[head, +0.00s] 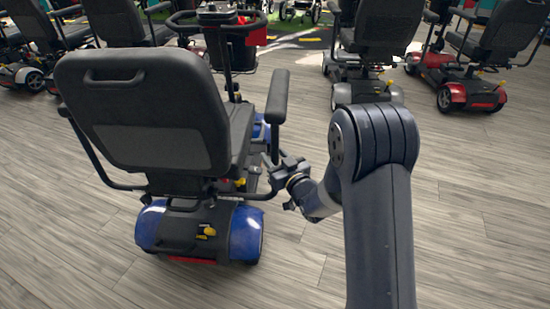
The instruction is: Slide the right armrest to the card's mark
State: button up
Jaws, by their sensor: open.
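A blue and black scooter (200,228) stands left of centre, its seat back (145,108) towards me. My gripper (270,168) is open, just below the armrest's lower end and beside the seat's right side. It looks small here, and I cannot tell whether it touches the armrest support. No card or mark can be made out; the armrest's mounting is partly hidden behind the gripper and seat.
The scooter's tiller and handlebar (215,18) rise beyond the seat, with a red item (257,30) near them. Other scooters stand in a row behind, including a grey one (375,60) and a red one (470,95) at right. The wooden floor (480,190) at right is clear.

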grip_shut()
dwell(0.5)
